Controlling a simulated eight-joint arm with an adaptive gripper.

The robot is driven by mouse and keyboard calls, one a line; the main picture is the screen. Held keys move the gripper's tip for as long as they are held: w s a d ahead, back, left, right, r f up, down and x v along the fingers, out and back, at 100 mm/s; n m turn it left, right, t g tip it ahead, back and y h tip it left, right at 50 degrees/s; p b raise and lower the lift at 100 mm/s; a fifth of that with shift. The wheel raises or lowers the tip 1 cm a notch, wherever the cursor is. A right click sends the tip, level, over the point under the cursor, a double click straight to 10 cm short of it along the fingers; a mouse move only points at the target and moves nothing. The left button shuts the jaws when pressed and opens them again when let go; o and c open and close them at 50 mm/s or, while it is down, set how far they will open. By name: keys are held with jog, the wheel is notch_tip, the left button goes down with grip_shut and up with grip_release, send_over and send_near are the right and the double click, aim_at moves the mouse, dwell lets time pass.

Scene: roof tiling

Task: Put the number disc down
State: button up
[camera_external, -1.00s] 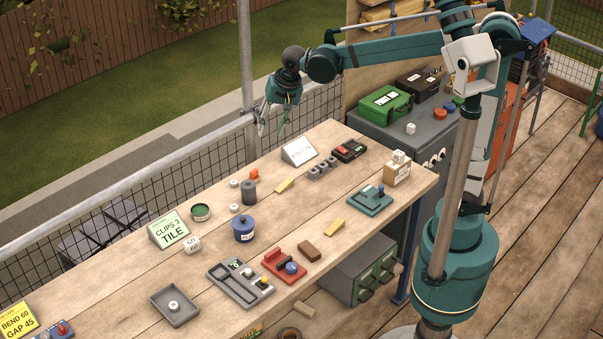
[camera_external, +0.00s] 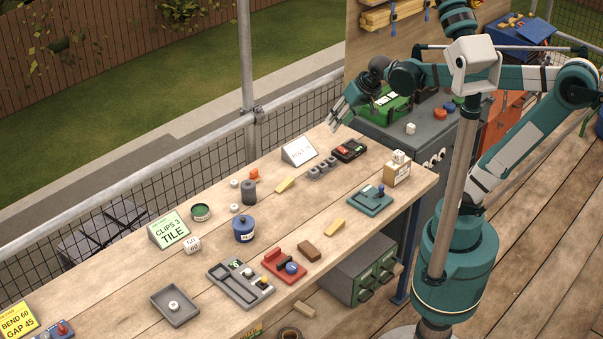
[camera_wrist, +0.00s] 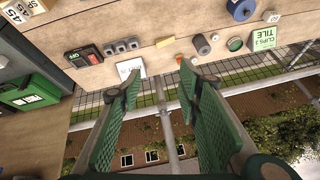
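Small white discs (camera_external: 234,183) (camera_external: 235,207) lie on the wooden bench near a dark grey cylinder (camera_external: 249,192). Another whitish round piece (camera_external: 173,305) sits in a shallow grey tray (camera_external: 190,317) at the near left. Any numbers on them are too small to read, so I cannot tell which is the number disc. My gripper (camera_external: 335,122) hangs over the bench's far edge, beyond the black box with red and green parts (camera_external: 349,150). In the wrist view my gripper (camera_wrist: 158,76) has its green fingers wide apart, with nothing between them.
The bench also holds a white sign (camera_external: 299,151), a row of grey blocks (camera_external: 321,168), a blue pot (camera_external: 243,229) and a red tool (camera_external: 284,265). A mesh fence (camera_external: 215,160) runs along the far edge. A green case (camera_external: 386,103) stands on the cabinet at right.

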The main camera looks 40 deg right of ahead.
jog(key=s+d+f+n+t, duration=0.1)
jog(key=s+d+f+n, duration=0.1)
jog(key=s+d+f, duration=0.3)
jog(key=s+d, duration=0.3)
jog(key=s, duration=0.1)
jog(key=shift+d+f+n+h, duration=0.2)
jog(key=shift+n+h, duration=0.1)
jog(key=shift+h, duration=0.1)
jog(key=shift+o, duration=0.5)
jog(key=shift+w+a, duration=0.1)
jog(key=shift+w, duration=0.05)
jog(key=w+a+f+n+g, duration=0.15)
jog(key=w+a+n, duration=0.35)
jog(key=w+a, duration=0.5)
jog(key=w+a+f+n+g, duration=0.15)
jog(key=w+a+n, duration=0.4)
jog(key=w, duration=0.85)
jog(key=shift+w+a+f+n+g, duration=0.6)
jog(key=shift+w+a+f+n, duration=1.15)
jog(key=shift+a+f, duration=2.05)
jog(key=shift+w+a+f+n+g, duration=0.6)
jog(key=shift+w+a+f+n, duration=0.35)
jog(key=shift+w+a+f, duration=2.2)
jog(key=shift+w+a+f+n+g, duration=0.6)
jog(key=shift+w+a+f+n, duration=0.85)
jog(key=shift+a+f, duration=2.9)
